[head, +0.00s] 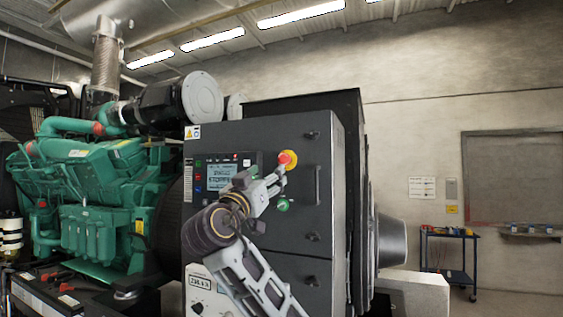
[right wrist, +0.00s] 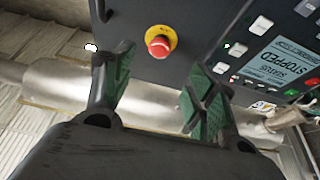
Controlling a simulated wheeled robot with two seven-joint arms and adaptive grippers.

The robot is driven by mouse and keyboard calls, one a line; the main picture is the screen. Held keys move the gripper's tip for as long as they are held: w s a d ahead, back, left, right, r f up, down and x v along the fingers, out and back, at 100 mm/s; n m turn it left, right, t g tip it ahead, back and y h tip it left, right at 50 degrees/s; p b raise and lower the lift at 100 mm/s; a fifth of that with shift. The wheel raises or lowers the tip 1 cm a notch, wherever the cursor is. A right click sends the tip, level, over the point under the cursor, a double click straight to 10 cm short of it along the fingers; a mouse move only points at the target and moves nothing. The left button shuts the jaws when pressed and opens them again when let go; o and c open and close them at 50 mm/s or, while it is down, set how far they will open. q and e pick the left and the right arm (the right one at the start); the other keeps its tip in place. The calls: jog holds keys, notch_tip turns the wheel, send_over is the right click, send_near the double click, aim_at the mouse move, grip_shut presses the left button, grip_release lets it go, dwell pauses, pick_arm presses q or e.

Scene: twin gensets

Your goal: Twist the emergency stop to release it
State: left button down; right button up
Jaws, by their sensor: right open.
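The emergency stop (head: 288,158) is a red mushroom button on a yellow ring, on the front of the dark grey control cabinet (head: 300,228). In the right wrist view the red button (right wrist: 160,46) shows whole, ahead of the fingertips and roughly between them. My right gripper (head: 279,176) is just below the button in the head view, its arm rising from below. Its two fingers with green pads (right wrist: 157,75) are spread, with nothing between them. No contact with the button is visible. My left gripper is not in view.
A display (head: 221,177) with small buttons sits left of the stop; it reads STOPPED in the right wrist view (right wrist: 281,60). A green knob (head: 283,205) is just below the stop. A green engine (head: 95,190) stands left. A blue cart (head: 448,258) stands by the back wall.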

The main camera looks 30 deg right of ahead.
aim_at(283, 161)
jog(key=p+x, duration=0.1)
jog(key=x, duration=0.5)
jog(key=shift+s+r+p, duration=0.1)
jog(key=shift+r+p, duration=0.05)
jog(key=shift+p, duration=0.15)
jog(key=p+x, duration=0.1)
jog(key=x, duration=0.2)
jog(key=shift+w+d+r, duration=0.2)
jog(key=shift+w+d, duration=0.05)
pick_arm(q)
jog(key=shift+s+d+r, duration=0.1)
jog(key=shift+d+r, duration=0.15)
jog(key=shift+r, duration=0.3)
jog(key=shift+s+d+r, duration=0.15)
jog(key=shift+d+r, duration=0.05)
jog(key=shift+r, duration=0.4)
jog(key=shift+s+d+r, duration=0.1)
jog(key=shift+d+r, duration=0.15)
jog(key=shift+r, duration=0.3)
pick_arm(e)
jog(key=shift+w+d+r, duration=0.15)
jog(key=shift+w+d, duration=0.2)
jog(key=shift+d, duration=0.1)
jog(key=c, duration=1)
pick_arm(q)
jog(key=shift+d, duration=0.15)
pick_arm(e)
jog(key=shift+c, duration=0.3)
